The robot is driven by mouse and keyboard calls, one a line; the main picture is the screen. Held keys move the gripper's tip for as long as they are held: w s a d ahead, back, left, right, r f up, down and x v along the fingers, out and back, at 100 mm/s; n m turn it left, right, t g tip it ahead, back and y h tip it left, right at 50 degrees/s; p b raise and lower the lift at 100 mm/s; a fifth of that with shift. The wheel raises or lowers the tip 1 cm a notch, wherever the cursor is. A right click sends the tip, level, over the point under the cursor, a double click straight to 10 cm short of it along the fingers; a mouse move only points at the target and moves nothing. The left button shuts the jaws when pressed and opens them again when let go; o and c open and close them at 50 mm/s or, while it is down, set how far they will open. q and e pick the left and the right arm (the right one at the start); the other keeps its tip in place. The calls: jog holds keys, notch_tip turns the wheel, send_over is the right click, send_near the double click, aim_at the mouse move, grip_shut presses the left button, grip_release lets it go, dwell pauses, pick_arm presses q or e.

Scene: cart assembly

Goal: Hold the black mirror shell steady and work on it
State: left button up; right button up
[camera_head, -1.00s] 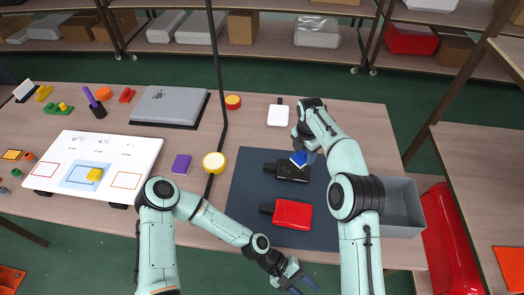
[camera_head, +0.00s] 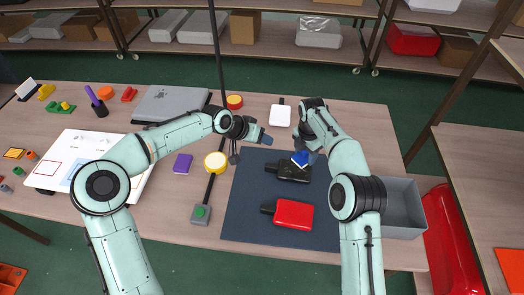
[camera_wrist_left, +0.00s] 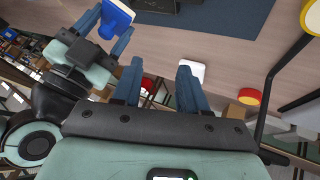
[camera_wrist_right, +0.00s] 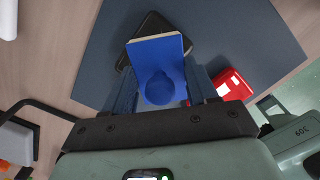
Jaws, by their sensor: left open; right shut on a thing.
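The black mirror shell (camera_head: 295,174) lies on the dark mat (camera_head: 250,222), its stem pointing left. It is partly covered by a blue block (camera_head: 300,158) with a pale edge. My right gripper (camera_head: 307,151) is shut on this block (camera_wrist_right: 158,60) by its round blue knob, over the far side of the shell (camera_wrist_right: 148,26). I cannot tell whether block and shell touch. My left gripper (camera_head: 264,139) is open and empty, just beyond the mat's far left corner, apart from the shell. The left wrist view shows open space between its fingers (camera_wrist_left: 160,90).
A red mirror shell (camera_head: 293,214) lies nearer on the mat, and a white one (camera_head: 280,115) beyond it. A grey bin (camera_head: 402,205) stands right of my right arm.

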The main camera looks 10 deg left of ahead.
pick_arm(q)
jog(key=w+a+r+m+t+y, duration=0.2)
jog(key=a+r, duration=0.2)
jog(key=a, duration=0.1)
jog(key=m+g, duration=0.7)
jog(key=m, duration=0.6)
send_near(269, 165)
jog(key=x, duration=0.9)
jog(key=shift+d+f, duration=0.15)
grip_shut()
jog(key=shift+w, duration=0.1)
